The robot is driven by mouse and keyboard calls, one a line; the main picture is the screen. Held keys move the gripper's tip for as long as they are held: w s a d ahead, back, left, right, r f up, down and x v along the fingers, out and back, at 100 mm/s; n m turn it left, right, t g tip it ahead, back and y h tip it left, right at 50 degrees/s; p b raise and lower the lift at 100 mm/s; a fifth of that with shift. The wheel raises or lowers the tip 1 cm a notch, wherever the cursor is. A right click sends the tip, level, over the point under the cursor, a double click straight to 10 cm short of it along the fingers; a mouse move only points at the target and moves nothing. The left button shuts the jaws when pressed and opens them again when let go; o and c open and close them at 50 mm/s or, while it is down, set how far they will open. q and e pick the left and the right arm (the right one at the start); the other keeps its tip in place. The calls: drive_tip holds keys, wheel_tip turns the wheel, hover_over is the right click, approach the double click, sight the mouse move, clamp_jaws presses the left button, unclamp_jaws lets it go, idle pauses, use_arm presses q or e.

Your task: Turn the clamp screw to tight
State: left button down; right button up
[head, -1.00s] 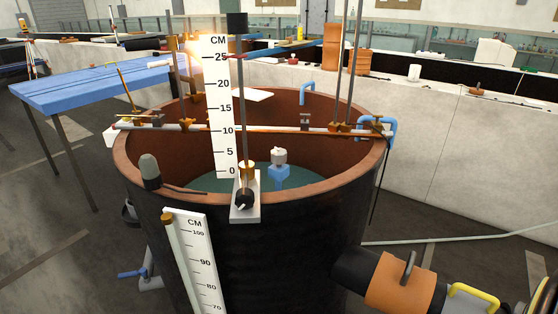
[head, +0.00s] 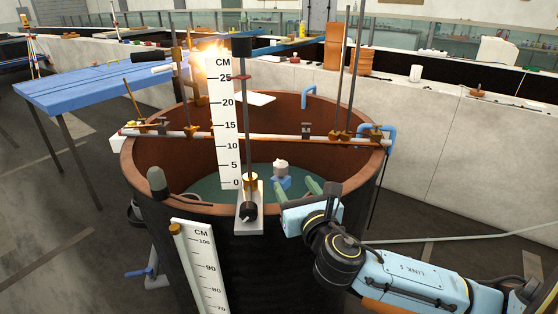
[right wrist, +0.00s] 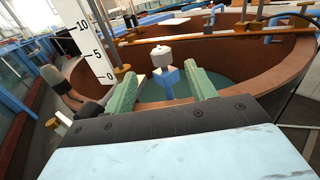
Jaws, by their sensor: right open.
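A white point gauge scale (head: 228,120) marked in CM stands upright at the near rim of the round tank (head: 130,165). Beside it is a dark rod with a brass collar (head: 250,184) low down and a red clamp piece (head: 239,77) higher up. A black knob (head: 248,212) sits on the white bracket at its foot; I cannot tell which is the clamp screw. My right gripper (head: 294,184) is open and empty over the near right rim, right of the bracket. Its green fingers (right wrist: 165,80) show apart in the right wrist view. My left gripper is out of view.
A white-topped blue fixture (head: 281,171) stands in the tank water beyond my right fingers. A grey rounded post (head: 157,182) is on the rim at left. A metal bar (head: 290,136) crosses the tank. A second scale (head: 205,265) hangs on the tank's outer wall.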

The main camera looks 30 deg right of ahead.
sight(279, 160)
drive_tip(key=x, duration=1.2)
drive_tip(key=shift+w+f, duration=0.1)
drive_tip(key=shift+w, duration=0.05)
drive_tip(key=shift+c, duration=0.4)
drive_tip(key=c, duration=0.9)
drive_tip(key=shift+n+y, duration=0.4)
